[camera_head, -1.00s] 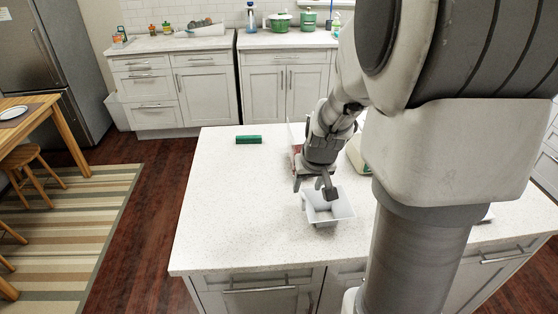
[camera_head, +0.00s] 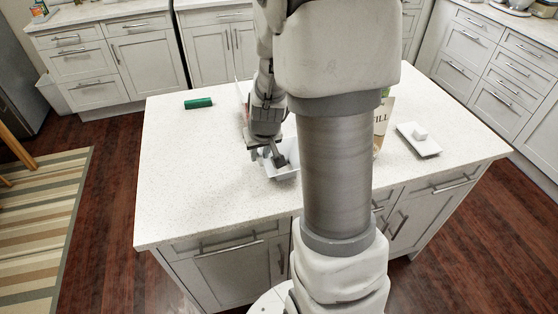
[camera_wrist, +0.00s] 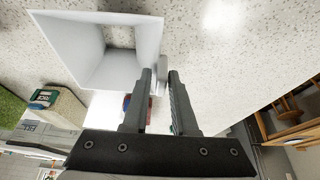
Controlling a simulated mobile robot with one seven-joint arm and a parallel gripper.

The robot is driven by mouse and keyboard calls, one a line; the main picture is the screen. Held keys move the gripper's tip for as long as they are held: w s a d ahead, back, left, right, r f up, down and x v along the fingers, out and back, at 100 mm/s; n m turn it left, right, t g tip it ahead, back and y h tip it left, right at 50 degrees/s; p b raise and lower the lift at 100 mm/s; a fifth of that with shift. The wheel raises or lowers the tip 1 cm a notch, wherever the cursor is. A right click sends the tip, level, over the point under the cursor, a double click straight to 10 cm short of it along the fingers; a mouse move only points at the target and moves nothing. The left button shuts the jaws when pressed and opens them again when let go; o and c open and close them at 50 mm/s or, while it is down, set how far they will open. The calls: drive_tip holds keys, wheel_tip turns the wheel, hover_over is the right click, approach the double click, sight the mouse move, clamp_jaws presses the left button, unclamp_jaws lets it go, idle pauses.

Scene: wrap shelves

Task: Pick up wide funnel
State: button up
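The wide funnel is a white, square, hollow, tapering piece (camera_head: 286,173) on the counter, partly hidden by my gripper and column in the head view. In the wrist view the funnel (camera_wrist: 72,48) is at the upper left, and counter shows through its opening. My gripper (camera_head: 277,158) is low over the funnel and pointing down. In the wrist view my gripper (camera_wrist: 160,73) has its two fingers apart at the funnel's right side. A small pale tab sits between the fingertips; contact with them cannot be made out.
A bag (camera_head: 381,125) stands behind my column. A white tray (camera_head: 414,138) with a small white item is at the right. The counter's left and front are clear.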

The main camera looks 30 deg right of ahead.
clamp_jaws()
